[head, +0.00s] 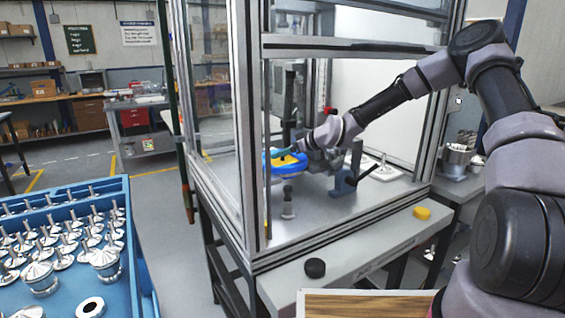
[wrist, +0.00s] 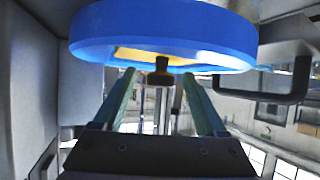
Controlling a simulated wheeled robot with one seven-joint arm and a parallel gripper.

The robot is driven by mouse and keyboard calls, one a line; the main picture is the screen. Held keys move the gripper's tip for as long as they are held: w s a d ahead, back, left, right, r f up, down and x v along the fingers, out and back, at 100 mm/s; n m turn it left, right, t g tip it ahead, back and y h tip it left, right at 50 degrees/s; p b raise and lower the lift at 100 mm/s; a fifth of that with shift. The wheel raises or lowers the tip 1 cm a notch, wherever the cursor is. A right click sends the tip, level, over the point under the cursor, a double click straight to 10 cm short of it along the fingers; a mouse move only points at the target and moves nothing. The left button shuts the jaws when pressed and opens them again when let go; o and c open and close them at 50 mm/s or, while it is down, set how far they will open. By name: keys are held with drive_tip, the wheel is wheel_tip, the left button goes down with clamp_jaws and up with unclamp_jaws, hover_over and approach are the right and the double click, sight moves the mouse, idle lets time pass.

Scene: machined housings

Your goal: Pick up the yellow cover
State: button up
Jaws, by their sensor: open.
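A yellow cover (head: 287,160) sits inside a thick blue ring (head: 290,171) in the machine enclosure. In the wrist view the blue ring (wrist: 165,38) fills the top, with a strip of the yellow cover (wrist: 140,55) inside it. A dark knob (wrist: 161,72) stands out from the yellow cover. My gripper (wrist: 158,76) is open, its two greenish fingers apart on either side of the knob, with gaps showing on both sides. In the head view my gripper (head: 297,150) is at the ring, partly hidden by my arm. Most of the cover is hidden in the wrist view.
Metal frame posts (head: 246,130) of the enclosure stand left of my arm. A yellow piece (head: 421,212) and a black puck (head: 314,267) lie on the front ledge. A blue tray (head: 140,262) of metal parts is at left.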

drive_tip(key=shift+w+a+f, duration=0.15)
drive_tip(key=shift+a, duration=0.15)
clamp_jaws()
